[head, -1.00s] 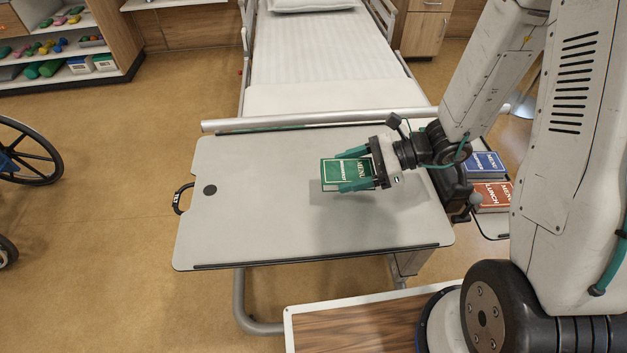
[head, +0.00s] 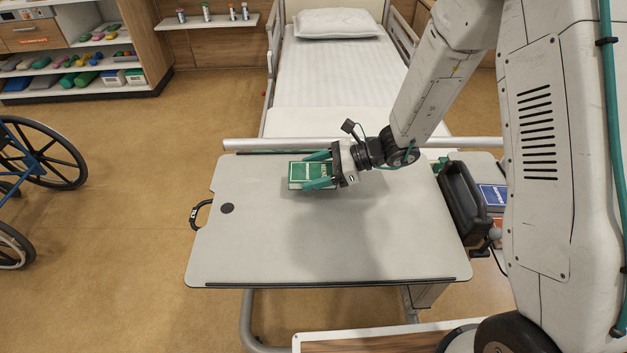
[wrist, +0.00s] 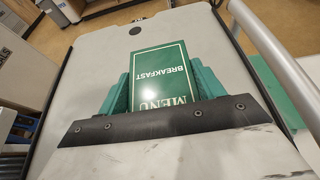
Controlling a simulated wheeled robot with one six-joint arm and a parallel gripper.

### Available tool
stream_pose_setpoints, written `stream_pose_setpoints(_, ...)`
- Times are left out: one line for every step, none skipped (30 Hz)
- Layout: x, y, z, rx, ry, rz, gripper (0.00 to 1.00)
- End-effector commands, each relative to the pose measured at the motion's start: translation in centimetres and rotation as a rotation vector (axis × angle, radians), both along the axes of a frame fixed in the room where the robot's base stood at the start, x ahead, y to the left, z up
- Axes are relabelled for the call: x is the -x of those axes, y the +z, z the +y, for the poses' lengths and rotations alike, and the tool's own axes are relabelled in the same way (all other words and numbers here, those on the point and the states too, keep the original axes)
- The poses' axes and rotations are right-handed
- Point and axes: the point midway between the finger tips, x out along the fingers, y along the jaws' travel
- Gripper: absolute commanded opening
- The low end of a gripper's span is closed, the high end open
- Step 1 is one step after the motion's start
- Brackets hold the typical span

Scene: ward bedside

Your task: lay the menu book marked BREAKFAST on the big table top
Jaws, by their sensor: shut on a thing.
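The green BREAKFAST menu book (head: 308,170) is held flat between the green fingers of my gripper (head: 318,170). In the wrist view the book (wrist: 160,70) shows the words MENU and BREAKFAST, with my gripper's fingers (wrist: 160,88) on both sides of it. The book is over the far part of the big grey table top (head: 260,240). A shadow lies on the table below my arm. I cannot tell for sure whether the book touches the table.
A blue menu book (head: 494,197) and a partly hidden red one (head: 497,224) lie on a smaller surface at the right. A dark handled box (head: 462,205) stands at the table's right edge. The bed (head: 335,80) is behind. The table's left and front are clear.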

Motion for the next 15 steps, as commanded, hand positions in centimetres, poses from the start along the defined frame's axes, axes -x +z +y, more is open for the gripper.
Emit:
stream_pose_setpoints(-0.1, -0.7, 0.2, 0.000, 0.001, 0.003, 0.39)
stream_pose_setpoints(-0.1, -1.3, 0.2, 0.000, 0.001, 0.004, 0.39)
stream_pose_setpoints(-0.1, -2.0, 0.1, 0.000, 0.000, 0.004, 0.39)
stream_pose_setpoints(-0.1, -2.5, 0.1, 0.000, 0.000, 0.004, 0.39)
stream_pose_setpoints(-0.1, -2.9, 0.1, 0.000, 0.001, 0.004, 0.39)
stream_pose_setpoints(-0.1, -3.3, 0.1, 0.000, 0.001, 0.003, 0.39)
stream_pose_setpoints(-0.1, -3.5, 0.1, 0.000, 0.000, 0.002, 0.39)
stream_pose_setpoints(-0.1, -3.6, 0.1, 0.000, 0.001, 0.001, 0.39)
stream_pose_setpoints(-0.1, -3.6, 0.1, -0.001, 0.000, -0.001, 0.39)
stream_pose_setpoints(-0.1, -3.5, 0.1, -0.001, 0.000, -0.001, 0.39)
stream_pose_setpoints(-0.1, -3.5, 0.1, -0.001, 0.000, -0.001, 0.39)
stream_pose_setpoints(-0.1, -3.5, 0.1, -0.001, 0.000, -0.001, 0.39)
stream_pose_setpoints(-0.1, -3.5, 0.1, -0.001, 0.000, -0.001, 0.39)
stream_pose_setpoints(-0.1, -3.5, 0.1, -0.001, 0.000, -0.001, 0.39)
stream_pose_setpoints(-0.1, -3.6, 0.1, -0.001, 0.000, -0.001, 0.39)
